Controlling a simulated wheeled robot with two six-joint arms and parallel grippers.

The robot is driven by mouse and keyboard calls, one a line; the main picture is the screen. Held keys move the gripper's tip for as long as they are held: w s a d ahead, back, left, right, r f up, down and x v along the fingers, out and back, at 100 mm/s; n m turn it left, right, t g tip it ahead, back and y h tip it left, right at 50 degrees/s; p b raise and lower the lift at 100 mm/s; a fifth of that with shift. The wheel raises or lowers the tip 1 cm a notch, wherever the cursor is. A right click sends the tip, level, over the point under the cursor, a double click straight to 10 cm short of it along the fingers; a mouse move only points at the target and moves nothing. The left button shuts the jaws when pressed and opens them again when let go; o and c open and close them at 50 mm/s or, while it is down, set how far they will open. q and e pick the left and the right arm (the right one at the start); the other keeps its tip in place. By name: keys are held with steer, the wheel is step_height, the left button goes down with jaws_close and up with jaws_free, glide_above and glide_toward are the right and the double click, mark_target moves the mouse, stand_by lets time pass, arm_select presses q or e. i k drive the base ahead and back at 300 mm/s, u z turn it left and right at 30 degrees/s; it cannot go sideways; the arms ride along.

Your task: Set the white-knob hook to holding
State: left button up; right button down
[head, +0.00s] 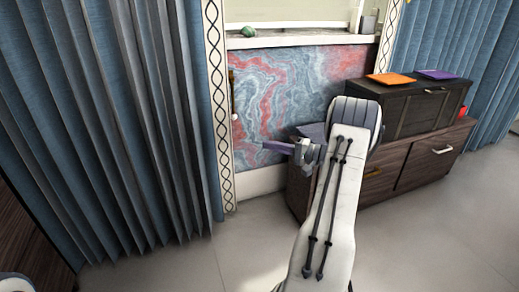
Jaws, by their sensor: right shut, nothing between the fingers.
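A small, thin vertical fitting (233,95), dark at the top and brass-coloured below, is on the wall beside the patterned trim strip, at the left edge of the marbled panel. It may be the hook; a pale spot at its lower end may be the white knob, but it is too small to be sure or to tell its setting. My right gripper (268,146) is shut and empty, pointing left, below and to the right of the fitting in the picture and apart from it. My left gripper is not in view.
Blue-grey curtains (110,120) hang at the left, and another curtain (455,60) at the right. A dark wooden cabinet (430,155) with a black chest (415,108) on it stands behind my right arm. A windowsill (300,40) runs above the marbled panel (285,85). Open floor (180,260) lies in front.

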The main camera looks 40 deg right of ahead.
mark_target(234, 116)
steer(key=z, duration=0.5)
steer(key=i, duration=1.15)
steer(key=u, duration=0.25)
